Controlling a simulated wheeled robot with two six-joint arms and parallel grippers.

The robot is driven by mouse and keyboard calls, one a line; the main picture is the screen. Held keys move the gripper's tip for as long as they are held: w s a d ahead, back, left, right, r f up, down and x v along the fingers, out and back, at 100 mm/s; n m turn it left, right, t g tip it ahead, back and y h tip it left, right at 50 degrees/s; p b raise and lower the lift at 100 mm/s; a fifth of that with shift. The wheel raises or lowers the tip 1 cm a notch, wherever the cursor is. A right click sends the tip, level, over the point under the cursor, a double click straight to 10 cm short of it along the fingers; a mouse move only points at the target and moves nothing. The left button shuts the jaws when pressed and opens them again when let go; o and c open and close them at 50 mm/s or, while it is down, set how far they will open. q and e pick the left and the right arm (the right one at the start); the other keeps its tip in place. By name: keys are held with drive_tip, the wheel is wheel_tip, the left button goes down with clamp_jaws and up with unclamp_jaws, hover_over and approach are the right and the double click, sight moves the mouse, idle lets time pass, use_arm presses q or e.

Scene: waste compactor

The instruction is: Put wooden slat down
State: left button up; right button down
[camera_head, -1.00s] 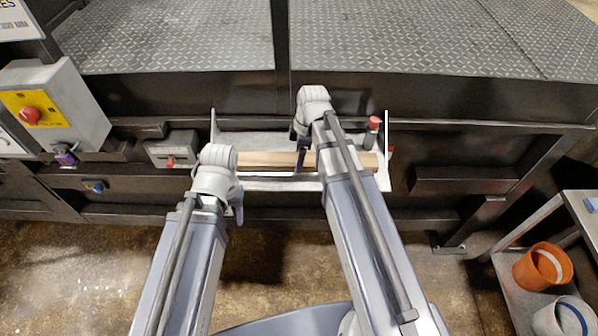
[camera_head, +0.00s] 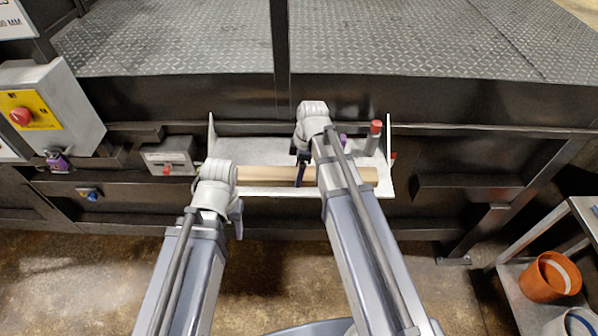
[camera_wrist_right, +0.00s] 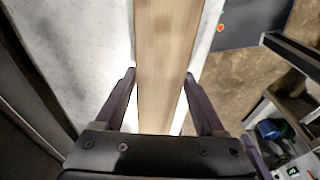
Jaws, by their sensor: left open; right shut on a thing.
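The wooden slat (camera_head: 265,173) is a long pale brown bar, lying level left to right over the front part of a light grey tray (camera_head: 258,150). My right gripper (camera_head: 301,176) is shut on it near its middle. In the right wrist view, the slat (camera_wrist_right: 166,50) runs between the two purple fingers of the right gripper (camera_wrist_right: 160,78). I cannot tell whether the slat touches the tray. My left gripper (camera_head: 237,217) is open, below the slat's left end and in front of the tray. Its fingers are mostly hidden by its wrist.
A red-capped bottle-like thing (camera_head: 374,138) stands at the tray's right end. A small grey box (camera_head: 168,157) and a yellow panel with a red button (camera_head: 21,117) are on the left. An orange bucket (camera_head: 548,277) stands on a cart at the lower right.

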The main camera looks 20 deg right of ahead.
unclamp_jaws()
drive_tip(key=shift+f, duration=0.1)
wheel_tip(320, 180, up, 12)
drive_tip(key=d+p, duration=0.2)
drive_tip(key=p, duration=1)
drive_tip(key=s+a+m+h, duration=0.3)
drive_tip(key=s+a+m, duration=0.8)
drive_tip(key=s, duration=0.3)
drive_tip(key=shift+s+a+g, duration=0.3)
drive_tip(key=shift+a+g, duration=0.1)
drive_tip(key=shift+a, duration=0.5)
